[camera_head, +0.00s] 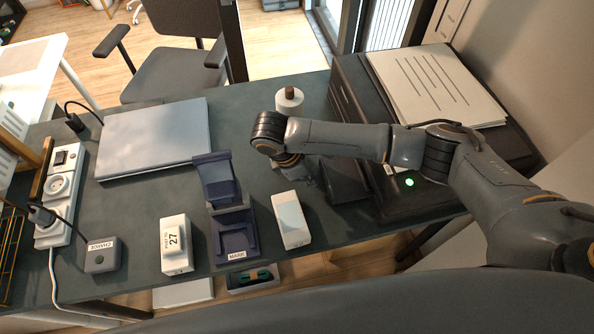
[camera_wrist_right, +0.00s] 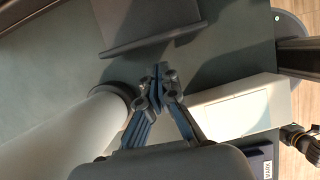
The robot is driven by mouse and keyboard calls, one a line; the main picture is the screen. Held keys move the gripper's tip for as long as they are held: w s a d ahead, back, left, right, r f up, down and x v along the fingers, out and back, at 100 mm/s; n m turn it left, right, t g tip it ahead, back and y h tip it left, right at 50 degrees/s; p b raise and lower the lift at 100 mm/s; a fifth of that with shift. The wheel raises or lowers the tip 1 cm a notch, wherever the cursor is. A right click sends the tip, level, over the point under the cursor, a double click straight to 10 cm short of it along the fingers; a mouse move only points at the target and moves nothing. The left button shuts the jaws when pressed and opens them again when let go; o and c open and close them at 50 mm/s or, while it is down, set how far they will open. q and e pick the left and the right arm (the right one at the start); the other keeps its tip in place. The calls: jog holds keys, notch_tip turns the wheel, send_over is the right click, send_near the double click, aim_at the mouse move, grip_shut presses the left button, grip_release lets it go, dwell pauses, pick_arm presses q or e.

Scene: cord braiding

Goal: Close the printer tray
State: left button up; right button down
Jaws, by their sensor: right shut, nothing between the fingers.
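The dark printer (camera_head: 350,100) stands on the right of the desk, with a green light on its front part. Its dark tray (camera_head: 346,184) sticks out on the left side, partly hidden by my right arm. The tray also shows as a dark flat panel at the top of the wrist view (camera_wrist_right: 140,22). My right gripper (camera_head: 314,178) is low over the desk, just left of the tray's outer end. In the wrist view its fingers (camera_wrist_right: 160,72) are shut and empty, pointing toward the tray's edge; contact is unclear. My left gripper is not in view.
A white cylinder (camera_head: 289,104) stands behind the gripper and a white box (camera_head: 291,220) lies in front. Left are a blue holder (camera_head: 236,237), a calendar block (camera_head: 175,246), a closed laptop (camera_head: 155,137) and a power strip (camera_head: 59,193). Paper (camera_head: 430,88) lies on the printer.

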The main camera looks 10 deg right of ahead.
jog(key=shift+d, duration=1.05)
jog(key=shift+d+r+p, duration=0.15)
jog(key=shift+d+p, duration=0.1)
jog(key=shift+p, duration=0.25)
jog(key=p, duration=0.5)
send_near(360, 175)
jog(key=x, duration=0.5)
jog(key=shift+a+f, duration=0.25)
jog(key=shift+f, duration=0.05)
jog(key=shift+d+f, duration=0.15)
jog(key=shift+d, duration=0.35)
jog(key=shift+a, duration=0.1)
